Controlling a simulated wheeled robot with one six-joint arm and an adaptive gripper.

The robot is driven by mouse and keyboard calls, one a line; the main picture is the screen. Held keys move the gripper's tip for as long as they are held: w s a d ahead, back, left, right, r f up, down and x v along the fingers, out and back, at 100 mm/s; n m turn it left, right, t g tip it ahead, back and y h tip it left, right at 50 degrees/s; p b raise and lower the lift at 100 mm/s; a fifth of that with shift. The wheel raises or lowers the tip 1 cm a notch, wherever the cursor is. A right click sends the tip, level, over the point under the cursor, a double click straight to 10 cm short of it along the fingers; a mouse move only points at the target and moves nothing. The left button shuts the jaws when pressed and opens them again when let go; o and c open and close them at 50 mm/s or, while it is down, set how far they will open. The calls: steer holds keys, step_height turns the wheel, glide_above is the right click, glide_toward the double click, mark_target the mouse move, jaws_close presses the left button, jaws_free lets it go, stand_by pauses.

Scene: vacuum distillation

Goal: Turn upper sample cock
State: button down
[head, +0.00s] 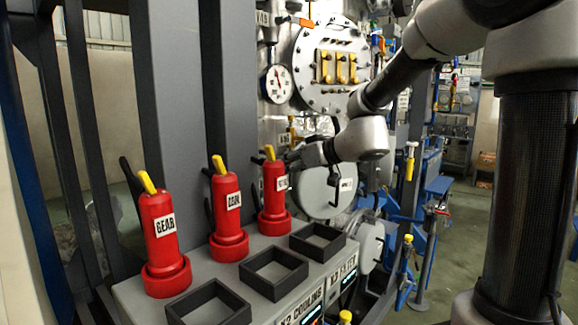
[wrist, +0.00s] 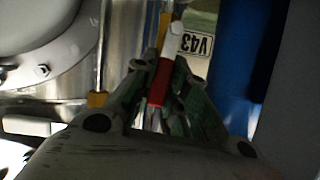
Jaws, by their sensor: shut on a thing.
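In the wrist view the two fingers of my gripper (wrist: 168,68) are closed around a small cock handle (wrist: 159,84) with a red body. A white end (wrist: 174,38) sticks up past the fingertips, tilted a little to the right. I take this to be the sample cock; its valve body is hidden by the fingers. A label reading V43 (wrist: 199,45) is just right of it. In the head view my gripper (head: 305,156) is at the metal column, left of the wrist joint; its fingertips and the cock are too small to tell there.
Three red cans (head: 164,238) with yellow levers stand on a grey console (head: 135,292) in front. A round gauge (head: 278,84) and a bolted flange (head: 312,62) are on the column above. In the wrist view a blue post (wrist: 232,75) is close on the right.

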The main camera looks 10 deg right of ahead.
stand_by(0.5)
steer(key=c, duration=1.4)
jaws_free()
steer(key=shift+s, duration=0.1)
steer(key=v, duration=1.1)
steer(key=shift+s+d+r, duration=0.2)
steer(key=shift+s, duration=0.15)
